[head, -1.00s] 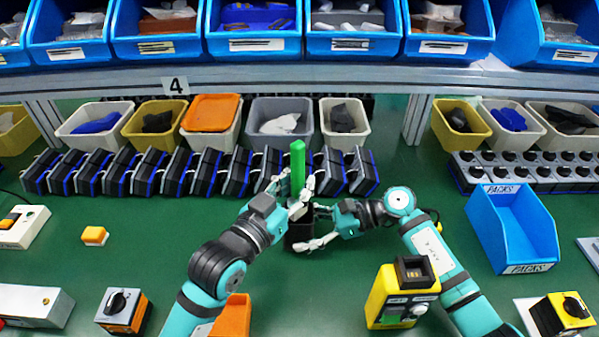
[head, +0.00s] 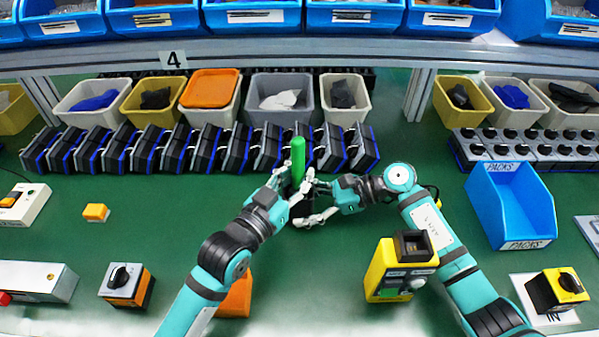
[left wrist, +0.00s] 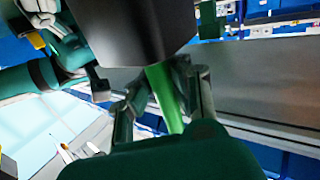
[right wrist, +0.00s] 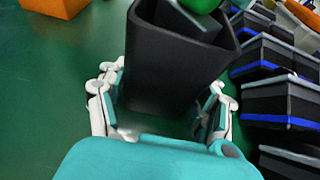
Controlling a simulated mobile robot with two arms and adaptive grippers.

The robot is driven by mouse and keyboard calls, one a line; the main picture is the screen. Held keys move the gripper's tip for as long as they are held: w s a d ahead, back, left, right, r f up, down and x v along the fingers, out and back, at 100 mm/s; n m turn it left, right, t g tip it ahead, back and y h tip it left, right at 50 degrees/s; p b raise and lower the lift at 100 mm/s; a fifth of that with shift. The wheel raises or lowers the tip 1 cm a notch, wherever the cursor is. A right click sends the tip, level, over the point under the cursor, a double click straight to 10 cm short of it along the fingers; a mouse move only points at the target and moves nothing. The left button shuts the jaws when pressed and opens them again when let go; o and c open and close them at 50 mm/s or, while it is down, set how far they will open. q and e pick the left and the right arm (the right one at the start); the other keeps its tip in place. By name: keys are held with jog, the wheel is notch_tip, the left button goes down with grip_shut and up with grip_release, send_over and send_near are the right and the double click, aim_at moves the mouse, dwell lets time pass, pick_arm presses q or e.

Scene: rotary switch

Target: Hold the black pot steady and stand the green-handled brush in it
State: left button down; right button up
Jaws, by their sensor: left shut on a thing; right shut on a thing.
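The green-handled brush (head: 298,155) stands about upright with its handle up, above the black pot (head: 304,211). My left gripper (head: 287,187) is shut on the brush's handle, which also shows between the fingers in the left wrist view (left wrist: 163,95). My right gripper (head: 314,203) is shut on the pot from the right. In the right wrist view its fingers lie on both sides of the pot (right wrist: 172,72). A grey piece shows in the pot's opening there; I cannot tell whether it is brush or finger. The brush's lower end is hidden in the head view.
A row of black-and-blue boxes (head: 205,150) stands just behind the pot. A yellow device (head: 400,270) stands front right, and an orange block (head: 236,296) lies under my left arm. A blue bin (head: 512,205) is at right.

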pick_arm(q)
jog(key=c, duration=1.2)
grip_release()
jog(key=v, duration=0.7)
jog(key=shift+s+a, duration=0.2)
pick_arm(e)
jog(key=o, duration=1.3)
